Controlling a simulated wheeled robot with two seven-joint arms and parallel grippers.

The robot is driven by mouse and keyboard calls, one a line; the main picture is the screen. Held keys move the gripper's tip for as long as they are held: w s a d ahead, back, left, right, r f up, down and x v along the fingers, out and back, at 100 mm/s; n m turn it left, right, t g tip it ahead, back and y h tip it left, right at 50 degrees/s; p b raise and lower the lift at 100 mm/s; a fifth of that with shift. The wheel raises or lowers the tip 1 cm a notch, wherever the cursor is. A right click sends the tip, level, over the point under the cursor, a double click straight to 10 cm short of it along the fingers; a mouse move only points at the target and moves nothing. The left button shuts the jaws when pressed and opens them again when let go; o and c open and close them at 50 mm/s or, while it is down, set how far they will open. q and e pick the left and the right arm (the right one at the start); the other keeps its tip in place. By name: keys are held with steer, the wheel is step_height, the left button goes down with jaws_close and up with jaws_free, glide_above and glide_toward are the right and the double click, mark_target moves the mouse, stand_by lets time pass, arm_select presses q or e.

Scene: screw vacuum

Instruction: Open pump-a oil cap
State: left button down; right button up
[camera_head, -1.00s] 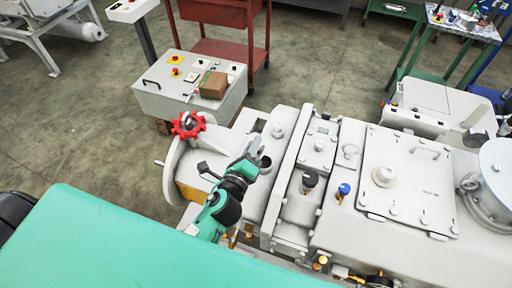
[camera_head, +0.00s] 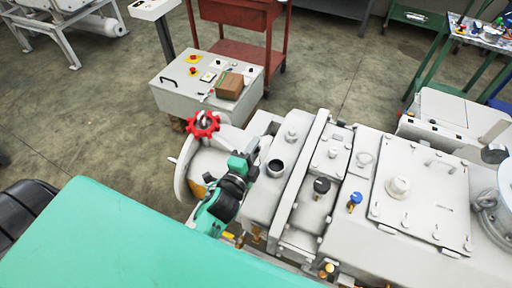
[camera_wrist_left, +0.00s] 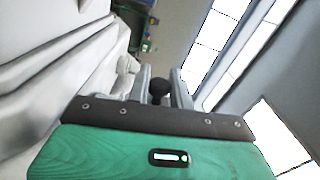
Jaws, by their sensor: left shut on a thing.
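The grey-white pump (camera_head: 300,180) fills the right and lower middle of the head view. An upright round port (camera_head: 275,167) on its top shows a dark open mouth, with no cap on it. My left gripper (camera_head: 253,149) is just left of this port, apart from it. In the left wrist view, the left gripper's fingers (camera_wrist_left: 160,84) are shut on a dark rounded cap (camera_wrist_left: 158,87). The cap is hidden in the head view. My right gripper is not in view.
A black cap (camera_head: 321,185) and a blue cap (camera_head: 354,198) stand on the pump right of the port. A red handwheel (camera_head: 202,125) is at its left end. A control box (camera_head: 205,85) with a cardboard box (camera_head: 230,86) stands behind. Open floor lies at left.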

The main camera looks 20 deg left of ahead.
arm_select(q)
steer(key=shift+a+f, duration=0.1)
steer(key=shift+f, duration=0.05)
stand_by(0.4)
steer(key=c, duration=1.3)
jaws_free()
steer(key=shift+s, duration=0.25)
steer(key=s+b, duration=0.3)
steer(key=s, duration=1)
steer(key=shift+s+a+b, duration=0.15)
steer(key=shift+a+b, duration=0.05)
steer(key=shift+b, duration=0.1)
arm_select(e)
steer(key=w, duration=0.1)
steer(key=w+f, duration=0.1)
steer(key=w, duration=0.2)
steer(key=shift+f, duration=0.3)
